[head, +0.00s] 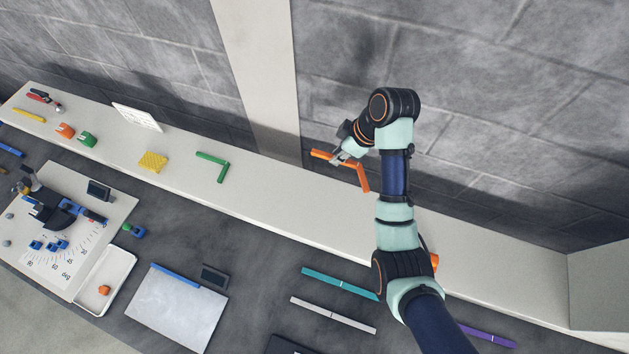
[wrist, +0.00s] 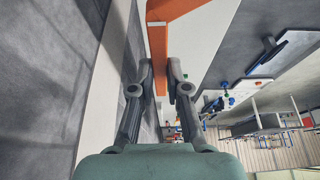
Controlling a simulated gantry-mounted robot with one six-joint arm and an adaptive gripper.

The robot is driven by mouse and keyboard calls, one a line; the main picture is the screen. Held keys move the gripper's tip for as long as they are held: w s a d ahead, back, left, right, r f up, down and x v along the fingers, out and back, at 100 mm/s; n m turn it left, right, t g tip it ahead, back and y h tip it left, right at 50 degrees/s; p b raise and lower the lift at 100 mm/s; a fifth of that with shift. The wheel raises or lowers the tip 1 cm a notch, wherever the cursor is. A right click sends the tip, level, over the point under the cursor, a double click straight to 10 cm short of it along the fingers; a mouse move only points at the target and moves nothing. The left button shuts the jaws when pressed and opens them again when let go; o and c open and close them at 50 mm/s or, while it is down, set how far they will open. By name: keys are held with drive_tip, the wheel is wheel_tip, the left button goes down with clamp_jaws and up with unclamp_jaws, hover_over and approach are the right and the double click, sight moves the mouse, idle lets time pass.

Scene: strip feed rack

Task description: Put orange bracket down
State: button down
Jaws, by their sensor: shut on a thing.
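The orange bracket (head: 362,178) is L-shaped and is at the back edge of the white shelf (head: 270,198), right of the pale wall pillar in the head view. My gripper (head: 343,153) is shut on one of its arms; the other arm slants down to the right. In the wrist view the bracket (wrist: 159,58) lies between the fingertips of my gripper (wrist: 160,75) and runs away from them, its bend at the top edge of the picture. I cannot tell whether the bracket touches the shelf.
A green bracket (head: 221,171) lies on the shelf to the left, with a yellow block (head: 153,160) beyond it. An orange item (head: 435,260) is partly hidden behind my arm. Teal (head: 340,283) and white (head: 333,315) strips lie on the dark bench. The shelf between the two brackets is clear.

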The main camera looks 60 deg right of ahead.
sight(330, 191)
wheel_tip(330, 191, down, 20)
drive_tip(key=b, duration=0.3)
drive_tip(key=shift+r, duration=0.2)
drive_tip(key=shift+f, duration=0.15)
drive_tip(key=c, duration=1.2)
unclamp_jaws()
drive_tip(key=shift+o, duration=0.2)
drive_tip(key=p+v, duration=0.1)
drive_tip(key=v, duration=1.1)
drive_tip(key=shift+p, duration=0.35)
drive_tip(key=shift+w+a, duration=0.1)
drive_tip(key=shift+w, duration=0.05)
